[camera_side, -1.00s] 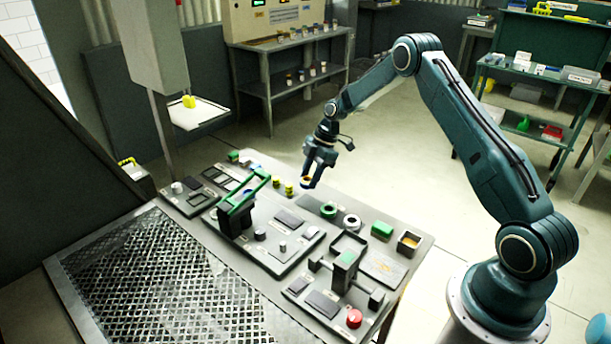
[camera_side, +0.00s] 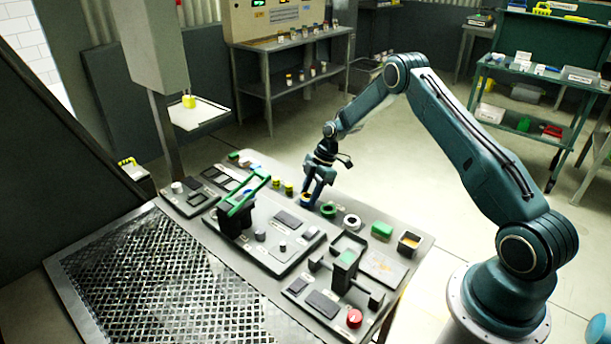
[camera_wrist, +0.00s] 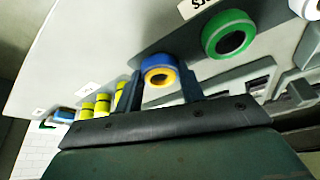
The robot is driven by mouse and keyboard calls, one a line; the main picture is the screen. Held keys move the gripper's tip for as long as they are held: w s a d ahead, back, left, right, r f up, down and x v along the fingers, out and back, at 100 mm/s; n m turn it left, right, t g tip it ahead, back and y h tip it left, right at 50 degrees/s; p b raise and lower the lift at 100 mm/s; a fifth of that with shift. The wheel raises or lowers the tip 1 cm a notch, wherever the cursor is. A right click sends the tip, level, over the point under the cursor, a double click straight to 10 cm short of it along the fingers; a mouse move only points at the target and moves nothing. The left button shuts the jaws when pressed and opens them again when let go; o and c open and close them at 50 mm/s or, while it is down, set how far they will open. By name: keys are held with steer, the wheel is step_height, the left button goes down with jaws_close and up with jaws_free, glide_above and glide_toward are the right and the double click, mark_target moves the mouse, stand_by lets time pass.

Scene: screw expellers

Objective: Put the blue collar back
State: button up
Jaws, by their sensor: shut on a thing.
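The blue collar (camera_wrist: 158,60), a blue ring with an orange inner ring, sits between the two fingers of my gripper (camera_wrist: 162,78) in the wrist view. My gripper is shut on it. In the side view my gripper (camera_side: 312,195) points down at the bench's back edge, and the collar (camera_side: 305,198) shows low between its fingers, left of the green collar (camera_side: 328,211). It is at or just above the bench surface; I cannot tell if it touches. The green collar also shows in the wrist view (camera_wrist: 215,47).
Yellow cylinders (camera_side: 289,188) stand close on the left. A green-handled lever fixture (camera_side: 240,200) rises in front. The floor behind the bench is open.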

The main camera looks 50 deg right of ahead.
steer(key=shift+f, duration=0.1)
steer(key=o, duration=1.1)
steer(key=v, duration=1.2)
